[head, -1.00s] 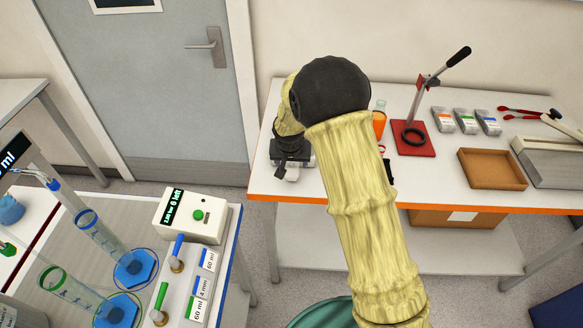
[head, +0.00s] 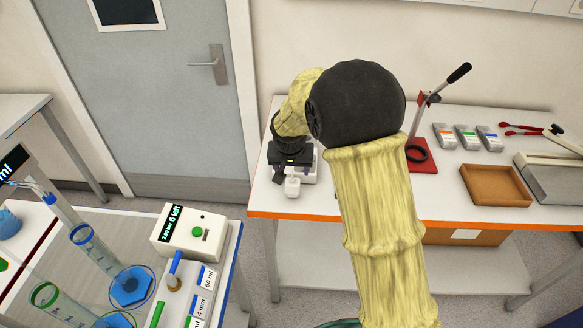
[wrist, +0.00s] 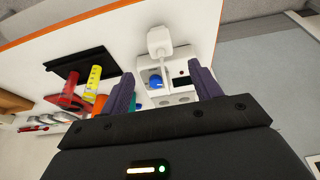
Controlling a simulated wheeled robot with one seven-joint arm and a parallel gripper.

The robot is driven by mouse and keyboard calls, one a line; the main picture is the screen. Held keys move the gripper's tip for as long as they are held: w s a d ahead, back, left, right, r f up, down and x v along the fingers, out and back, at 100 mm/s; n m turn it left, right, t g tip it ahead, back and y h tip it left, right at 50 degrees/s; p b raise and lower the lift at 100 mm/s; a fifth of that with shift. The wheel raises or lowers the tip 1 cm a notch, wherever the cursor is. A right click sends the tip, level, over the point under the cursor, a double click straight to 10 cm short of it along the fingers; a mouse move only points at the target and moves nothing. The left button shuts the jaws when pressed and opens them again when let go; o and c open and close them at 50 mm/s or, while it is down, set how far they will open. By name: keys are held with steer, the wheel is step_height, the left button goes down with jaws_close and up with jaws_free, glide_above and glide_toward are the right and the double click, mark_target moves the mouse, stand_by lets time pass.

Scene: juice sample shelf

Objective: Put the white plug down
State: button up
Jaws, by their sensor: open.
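The white plug (head: 292,187) is on the white tabletop near its front edge, just in front of a small white box (head: 308,172). In the wrist view the plug (wrist: 159,40) shows beyond the fingertips, close to the box (wrist: 203,58); I cannot tell if they touch. My gripper (head: 285,170) is over the box, pointing down. In the wrist view the purple fingers of my gripper (wrist: 164,86) are apart, with nothing held between them. A blue round part (wrist: 155,80) and a dark patch on the box show between the fingers.
My arm hides part of the bench. A black rack (wrist: 82,66) stands near red (wrist: 70,92) and yellow (wrist: 93,80) objects. A red-based lever stand (head: 421,155), brown tray (head: 495,185) and several pouches (head: 466,138) are to the right. A dispenser (head: 188,234) is at left.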

steer(key=s+d+r, duration=0.1)
steer(key=s+d, duration=0.8)
steer(key=s, duration=0.2)
steer(key=s+d+r+g, duration=0.1)
steer(key=s+d, duration=0.8)
steer(key=s, duration=0.2)
steer(key=shift+s+r, duration=0.35)
steer(key=shift+s, duration=0.05)
